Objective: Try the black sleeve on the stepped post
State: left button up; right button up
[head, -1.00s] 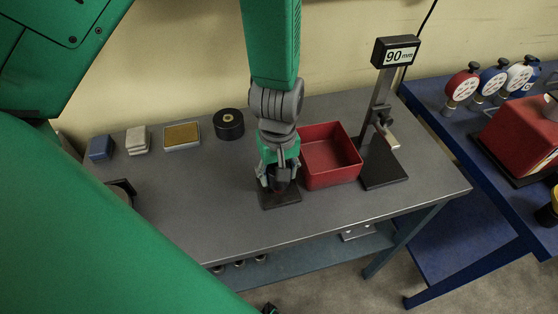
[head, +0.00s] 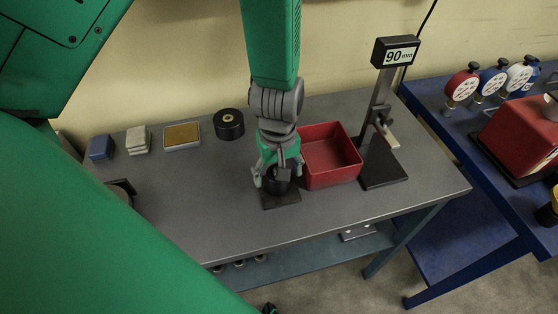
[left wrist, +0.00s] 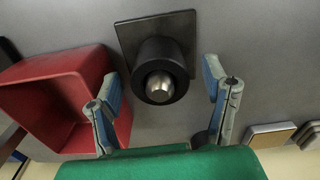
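The black sleeve (head: 276,186) sits upright around the stepped post, on its dark square base plate (head: 284,201). In the left wrist view the sleeve (left wrist: 150,50) stands on the plate (left wrist: 131,36), and the bright metal tip of the post (left wrist: 160,86) shows through its open end. My left gripper (head: 279,178) is open above it. In the left wrist view its fingers (left wrist: 164,92) stand apart on both sides, with clear gaps to the sleeve. How far down the sleeve sits inside is hard to tell. My right gripper is not in view.

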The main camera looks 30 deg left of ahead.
pick_arm(q)
jog(key=shift+r, duration=0.1)
notch_tip(320, 180, up, 12)
dwell(0.5)
jog(key=shift+f, duration=0.2)
